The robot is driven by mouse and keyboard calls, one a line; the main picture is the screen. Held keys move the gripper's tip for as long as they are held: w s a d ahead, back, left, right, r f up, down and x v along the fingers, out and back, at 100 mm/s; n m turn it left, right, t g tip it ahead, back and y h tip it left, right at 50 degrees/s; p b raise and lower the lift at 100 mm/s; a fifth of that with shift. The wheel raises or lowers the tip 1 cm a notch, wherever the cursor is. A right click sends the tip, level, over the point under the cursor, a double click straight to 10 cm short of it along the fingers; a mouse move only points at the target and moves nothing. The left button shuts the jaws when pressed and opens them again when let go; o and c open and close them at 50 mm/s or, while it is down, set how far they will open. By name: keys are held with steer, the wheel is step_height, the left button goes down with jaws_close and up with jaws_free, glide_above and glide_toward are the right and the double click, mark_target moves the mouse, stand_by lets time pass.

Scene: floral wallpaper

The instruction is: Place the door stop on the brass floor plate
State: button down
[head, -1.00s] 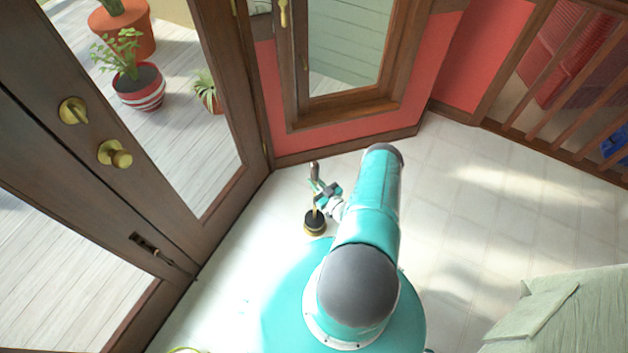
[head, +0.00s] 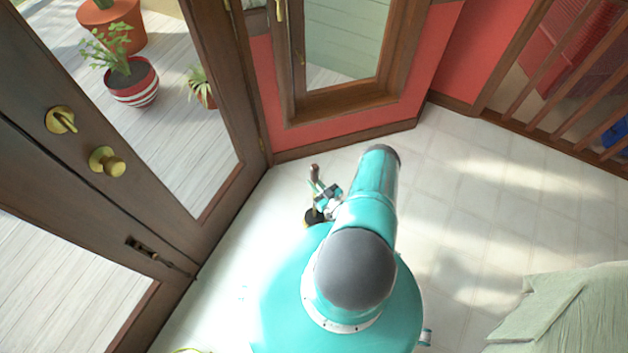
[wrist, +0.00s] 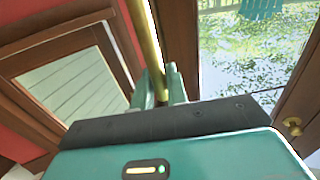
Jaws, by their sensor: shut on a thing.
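The door stop has a dark round base (head: 312,216), a brass rod and a brown top end (head: 314,168). It stands roughly upright on or just above the pale floor; I cannot tell if it touches. My gripper (head: 322,192) is shut on its rod, above the base. In the wrist view the brass rod (wrist: 150,40) runs up between the teal fingers of my gripper (wrist: 160,88). My own teal body covers part of the base in the head view. I cannot make out the brass floor plate for certain.
A wooden glass door (head: 150,190) with brass knob (head: 107,161) stands at left. A red wall with a wood-framed window (head: 345,40) is behind. A pale green draped thing (head: 565,310) is at lower right. Tiled floor (head: 470,190) is clear at right.

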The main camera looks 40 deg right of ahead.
steer(key=shift+w, duration=0.1)
steer(key=shift+r, duration=0.1)
steer(key=c, duration=1.4)
jaws_free()
steer(key=shift+s, duration=0.2)
